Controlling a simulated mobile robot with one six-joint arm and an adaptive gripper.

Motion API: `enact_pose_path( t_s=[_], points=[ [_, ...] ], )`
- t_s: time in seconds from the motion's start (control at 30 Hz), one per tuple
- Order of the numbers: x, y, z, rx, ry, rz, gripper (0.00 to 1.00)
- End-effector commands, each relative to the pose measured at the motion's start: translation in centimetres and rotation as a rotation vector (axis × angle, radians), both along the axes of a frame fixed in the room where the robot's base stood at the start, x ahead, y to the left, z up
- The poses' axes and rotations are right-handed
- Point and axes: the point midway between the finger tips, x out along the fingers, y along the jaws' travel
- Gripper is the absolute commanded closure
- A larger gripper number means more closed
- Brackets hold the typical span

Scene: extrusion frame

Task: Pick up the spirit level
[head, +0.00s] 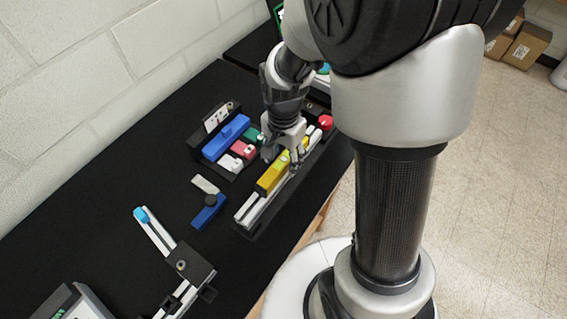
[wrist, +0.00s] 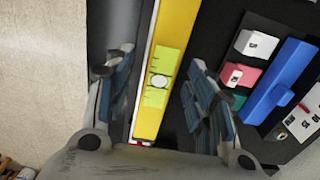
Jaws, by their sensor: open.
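The spirit level is a long yellow bar (wrist: 174,35) with a yellow-green vial window holding a round white mark. In the head view the yellow level (head: 268,182) lies along a pale rail on the dark bench, its far part hidden behind my gripper. My gripper (wrist: 157,78) is open, with one finger on each side of the level in the wrist view. Nothing is clamped, and gaps show between the bar and both fingers. I cannot tell how far the fingertips are above the rail.
A black holder with a blue block (head: 226,138), a red block (head: 243,149), white blocks and a green piece stands left of the level. A red knob (head: 326,122) is at the rail's far end. A blue bracket (head: 208,211) lies nearer. Bare bench lies at left.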

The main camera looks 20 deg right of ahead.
Motion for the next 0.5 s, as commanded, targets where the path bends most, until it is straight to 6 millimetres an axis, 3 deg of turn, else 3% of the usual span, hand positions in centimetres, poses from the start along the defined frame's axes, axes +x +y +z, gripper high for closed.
enact_pose_path(
  t_s=[0.1, 0.3, 0.5],
  points=[
    [-0.03, -0.03, -1.3, 0.0, 0.001, 0.0, 0.5],
    [0.0, -0.04, -1.19, 0.001, -0.001, 0.0, 0.5],
    [-0.01, -0.03, -1.17, 0.0, 0.0, 0.0, 0.63]
  ],
)
